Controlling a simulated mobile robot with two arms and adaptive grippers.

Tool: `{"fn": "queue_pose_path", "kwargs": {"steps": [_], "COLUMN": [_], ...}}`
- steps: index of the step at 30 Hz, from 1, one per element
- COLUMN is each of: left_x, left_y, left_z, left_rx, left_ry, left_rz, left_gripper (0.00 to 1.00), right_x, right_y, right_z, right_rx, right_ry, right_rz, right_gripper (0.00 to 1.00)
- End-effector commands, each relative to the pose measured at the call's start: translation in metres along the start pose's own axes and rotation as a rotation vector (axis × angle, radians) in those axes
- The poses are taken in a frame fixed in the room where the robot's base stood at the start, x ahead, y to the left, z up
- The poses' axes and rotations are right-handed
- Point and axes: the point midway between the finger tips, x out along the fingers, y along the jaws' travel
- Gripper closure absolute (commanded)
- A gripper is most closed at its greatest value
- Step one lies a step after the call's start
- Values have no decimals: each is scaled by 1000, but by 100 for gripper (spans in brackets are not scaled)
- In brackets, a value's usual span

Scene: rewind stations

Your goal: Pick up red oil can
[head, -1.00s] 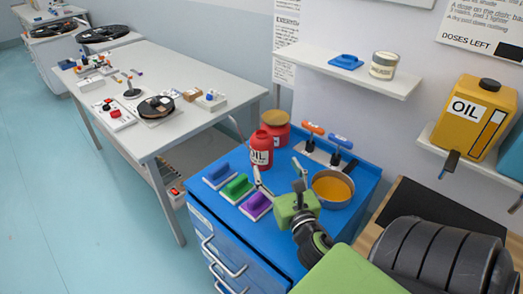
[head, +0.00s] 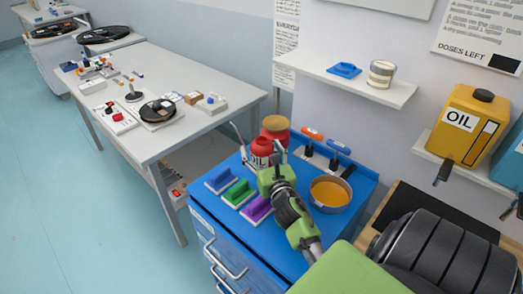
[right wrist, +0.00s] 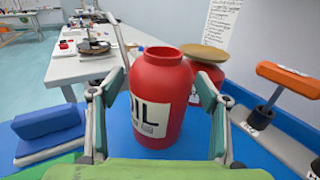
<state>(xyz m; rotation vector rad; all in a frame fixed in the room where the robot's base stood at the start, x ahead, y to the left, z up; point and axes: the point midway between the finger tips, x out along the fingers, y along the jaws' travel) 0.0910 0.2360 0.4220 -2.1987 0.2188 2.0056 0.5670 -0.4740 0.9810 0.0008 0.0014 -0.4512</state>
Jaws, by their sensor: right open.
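The red oil can (head: 261,148) stands upright on the blue cabinet top (head: 303,222), partly hidden by my gripper in the head view. In the right wrist view the can (right wrist: 160,90) is large and central, with an open round mouth and a white label. My right gripper (head: 258,140) is open, its fingers on either side of the can. In the right wrist view a gap shows on the left side; I cannot tell whether the right finger touches. My left gripper is not in view.
A red jar with a tan lid (head: 275,127) stands close behind the can. Blue, green and purple blocks (head: 257,208) lie in front. A pan of orange liquid (head: 330,192) and orange- and blue-handled tools (head: 338,147) are to the right. A yellow oil container (head: 468,125) is on a shelf.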

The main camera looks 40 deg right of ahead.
Motion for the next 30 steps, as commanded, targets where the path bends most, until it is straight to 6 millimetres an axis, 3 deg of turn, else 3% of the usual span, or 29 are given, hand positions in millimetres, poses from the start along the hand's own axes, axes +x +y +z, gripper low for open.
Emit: {"fn": "queue_pose_path", "kwargs": {"steps": [5,11,23,30], "left_x": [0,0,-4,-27], "left_y": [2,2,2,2], "left_z": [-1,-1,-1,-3], "left_rx": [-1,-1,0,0], "left_ry": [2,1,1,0], "left_rz": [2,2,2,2], "left_gripper": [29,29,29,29], "right_x": [0,0,0,0], "right_y": [0,0,0,0], "right_z": [0,0,6,30], "right_rx": [-1,-1,-2,-3], "right_ry": [0,0,-3,-4], "right_rz": [0,0,1,1], "right_gripper": [34,85,85,85]}}
